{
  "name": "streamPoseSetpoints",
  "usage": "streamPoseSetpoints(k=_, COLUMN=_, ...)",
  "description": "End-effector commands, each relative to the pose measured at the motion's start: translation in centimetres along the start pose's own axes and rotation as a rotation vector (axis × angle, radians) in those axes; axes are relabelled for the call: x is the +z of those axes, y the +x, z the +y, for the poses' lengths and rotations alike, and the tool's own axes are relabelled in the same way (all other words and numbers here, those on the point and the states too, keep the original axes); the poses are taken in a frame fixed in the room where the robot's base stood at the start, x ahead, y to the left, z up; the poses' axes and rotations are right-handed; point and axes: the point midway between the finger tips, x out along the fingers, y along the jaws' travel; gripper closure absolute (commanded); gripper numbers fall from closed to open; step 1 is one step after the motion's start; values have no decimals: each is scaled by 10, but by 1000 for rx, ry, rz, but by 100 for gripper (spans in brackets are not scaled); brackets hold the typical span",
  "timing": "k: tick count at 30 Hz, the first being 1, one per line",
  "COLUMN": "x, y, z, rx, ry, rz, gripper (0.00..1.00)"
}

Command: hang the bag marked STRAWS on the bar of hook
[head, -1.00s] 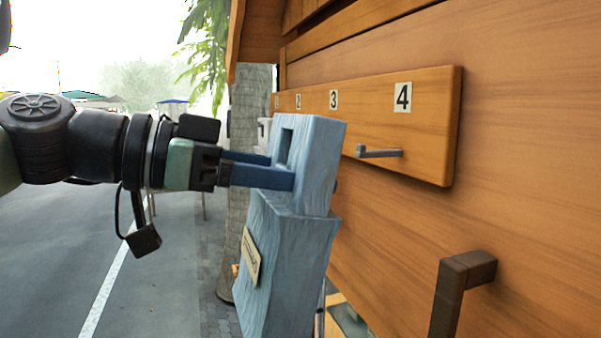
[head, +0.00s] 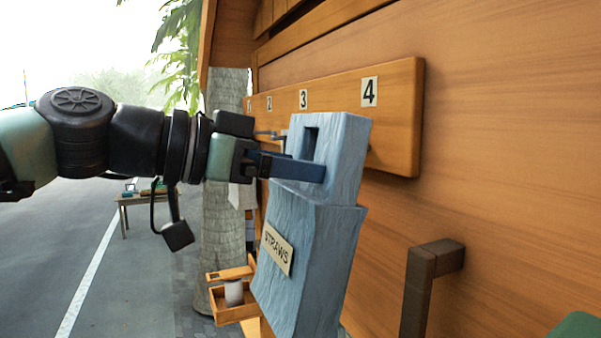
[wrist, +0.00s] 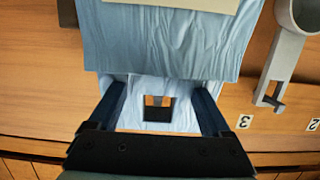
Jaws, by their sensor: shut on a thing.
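The blue bag marked STRAWS (head: 305,265) hangs from my gripper (head: 300,168), tilted slightly. Its tan label (head: 278,248) faces the head camera, and a square hole (head: 310,143) pierces its narrow top. My gripper is shut on this top part, a finger on either side of the hole. The wrist view shows the same grip (wrist: 160,92) and the hole (wrist: 158,108), with wood and something dark through it. The wooden hook board (head: 398,145) is behind the bag, with the number 4 (head: 369,92) just above it. The hook under 4 is hidden; I cannot tell whether bag and hook touch.
A dark bracket handle (head: 420,285) sticks out of the wall at lower right. A wooden box with a pale cylinder (head: 233,293) is below left of the bag. In the wrist view a grey ladle-like thing (wrist: 285,60) hangs beside the bag. Open pavement lies left.

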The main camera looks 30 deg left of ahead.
Motion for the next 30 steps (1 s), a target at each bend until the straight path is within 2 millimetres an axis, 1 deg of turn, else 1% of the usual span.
streamPoseSetpoints(k=12, x=-4, y=25, z=0, rx=0, ry=0, rz=2, gripper=100)
streamPoseSetpoints(k=18, x=0, y=34, z=0, rx=-1, ry=0, rz=2, gripper=100)
streamPoseSetpoints(k=30, x=4, y=38, z=0, rx=0, ry=0, rz=2, gripper=100)
